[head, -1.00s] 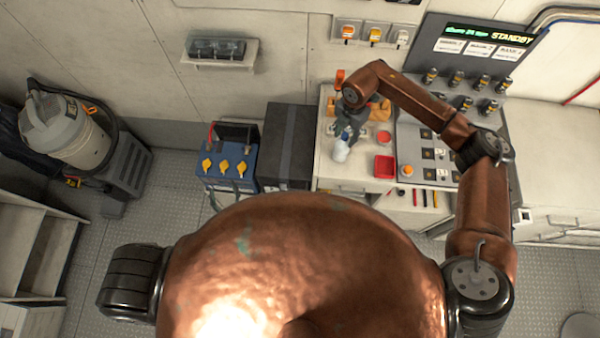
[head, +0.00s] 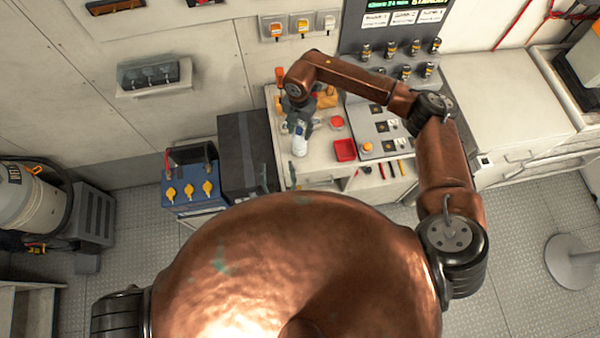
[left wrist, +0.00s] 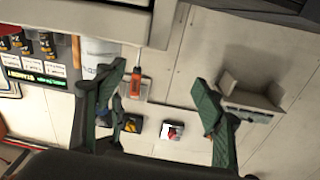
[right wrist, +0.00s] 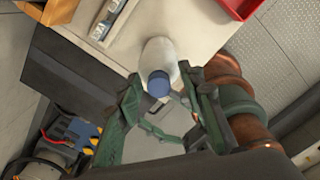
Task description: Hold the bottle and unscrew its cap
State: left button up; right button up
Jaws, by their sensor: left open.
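A white bottle (head: 299,145) with a blue cap stands at the front left of the counter. My right gripper (head: 298,108) is at its upper part in the head view. In the right wrist view the fingers of my right gripper (right wrist: 161,78) lie on either side of the bottle (right wrist: 161,52) and look closed on it; the blue cap (right wrist: 158,84) faces the camera. My left gripper (left wrist: 157,85) is open and empty in the left wrist view. In the head view only its tips (head: 278,176) show past my body, below and left of the bottle.
A red tray (head: 345,150) and a red round object (head: 337,123) are right of the bottle on the counter (head: 318,148). A dark box (head: 246,155) and a blue battery (head: 190,185) stand to its left. An orange-handled screwdriver (left wrist: 135,85) shows in the left wrist view.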

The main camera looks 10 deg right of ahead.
pick_arm(q)
jog(key=h, duration=0.1)
send_near(300, 151)
jog(key=w, duration=0.1)
jog(key=shift+g, duration=0.3)
jog(key=w, duration=0.4)
jog(key=w+d, duration=0.1)
jog(key=w, duration=0.6)
jog(key=shift+w+d+r, duration=0.2)
jog(key=shift+w+r, duration=0.15)
jog(key=shift+r, duration=0.05)
jog(key=shift+c, duration=0.3)
jog(key=c, duration=1.5)
pick_arm(e)
jog(key=shift+c, duration=0.7)
